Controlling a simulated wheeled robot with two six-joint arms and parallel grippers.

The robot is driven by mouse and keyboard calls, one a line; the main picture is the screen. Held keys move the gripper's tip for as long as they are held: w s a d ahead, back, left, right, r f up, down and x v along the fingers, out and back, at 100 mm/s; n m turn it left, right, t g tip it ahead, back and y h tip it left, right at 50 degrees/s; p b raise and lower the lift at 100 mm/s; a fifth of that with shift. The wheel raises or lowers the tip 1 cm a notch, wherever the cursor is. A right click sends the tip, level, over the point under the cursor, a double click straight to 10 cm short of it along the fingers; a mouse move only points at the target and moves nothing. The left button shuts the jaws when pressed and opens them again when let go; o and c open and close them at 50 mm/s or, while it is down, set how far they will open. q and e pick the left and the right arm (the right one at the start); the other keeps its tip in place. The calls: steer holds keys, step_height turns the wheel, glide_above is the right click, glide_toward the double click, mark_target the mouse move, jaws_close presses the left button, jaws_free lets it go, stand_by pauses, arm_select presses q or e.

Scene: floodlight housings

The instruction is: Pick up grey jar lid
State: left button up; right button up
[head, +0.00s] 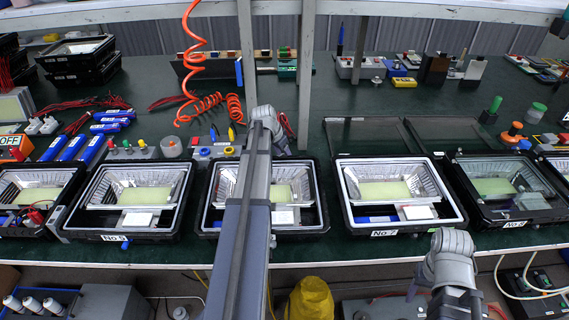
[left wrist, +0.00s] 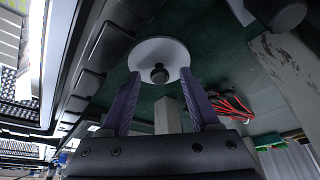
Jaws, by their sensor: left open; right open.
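The grey jar lid (left wrist: 172,50) shows in the left wrist view as a pale round disc with a dark knob (left wrist: 159,74) at its middle. It lies on the dark green bench top. My left gripper (left wrist: 160,85) is open, with its two purple fingers pointing at the lid, one tip at each side of its near part. I cannot tell whether the tips touch it. In the head view my left arm reaches across the bench, and I cannot make out the lid there. My right gripper (head: 418,282) is low at the right, in front of the bench edge and away from the lid.
A row of black floodlight housings (head: 400,228) lines the front of the bench. A grey post (head: 305,75) stands close to my left wrist. Red leads (left wrist: 232,104) lie near the lid. An orange coiled hose (head: 188,60) hangs to the left.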

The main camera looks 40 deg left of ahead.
arm_select(q)
jaws_close()
stand_by(0.3)
stand_by(0.4)
